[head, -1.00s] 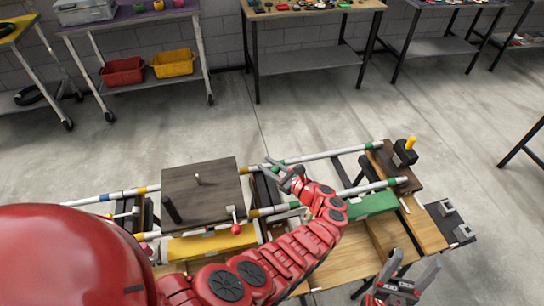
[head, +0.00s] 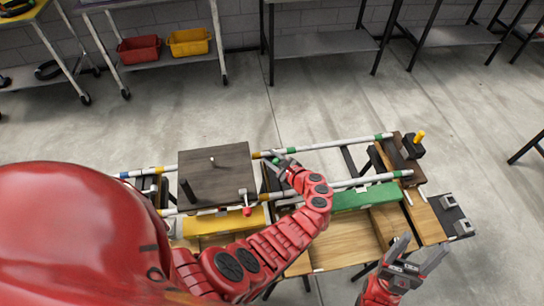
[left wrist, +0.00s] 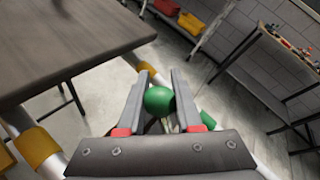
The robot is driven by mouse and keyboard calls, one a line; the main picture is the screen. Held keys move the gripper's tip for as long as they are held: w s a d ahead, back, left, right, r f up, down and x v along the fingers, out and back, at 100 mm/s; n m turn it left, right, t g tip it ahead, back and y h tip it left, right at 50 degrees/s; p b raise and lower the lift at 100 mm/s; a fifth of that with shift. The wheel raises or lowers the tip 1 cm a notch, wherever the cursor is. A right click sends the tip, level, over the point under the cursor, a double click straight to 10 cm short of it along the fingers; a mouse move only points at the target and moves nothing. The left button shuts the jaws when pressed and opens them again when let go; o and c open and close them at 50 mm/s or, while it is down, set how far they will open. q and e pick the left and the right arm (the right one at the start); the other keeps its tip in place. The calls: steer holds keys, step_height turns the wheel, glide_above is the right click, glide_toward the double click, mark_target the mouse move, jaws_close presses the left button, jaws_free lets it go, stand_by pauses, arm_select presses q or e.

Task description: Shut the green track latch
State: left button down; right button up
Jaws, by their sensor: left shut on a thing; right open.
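The green latch knob (left wrist: 159,101), a round ball, sits between the fingers of my left gripper (left wrist: 160,84) in the left wrist view. That gripper is shut on it. In the head view, my left gripper (head: 273,163) is at the far rail (head: 330,147), just right of the dark platform (head: 215,168). The latch is too small there to tell its angle, and my fingers partly cover it. My right gripper (head: 416,260) is open and empty, at the lower right near the front of the wooden frame.
A red-knobbed latch (head: 247,211) is on the near rail. A green block (head: 365,197) and a yellow block (head: 226,221) lie along the near side. A black post with a yellow peg (head: 420,136) stands at the right end.

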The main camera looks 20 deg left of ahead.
arm_select(q)
steer(key=c, duration=0.6)
jaws_free()
steer(key=shift+p+v, duration=2.9)
steer(key=shift+v, duration=5.8)
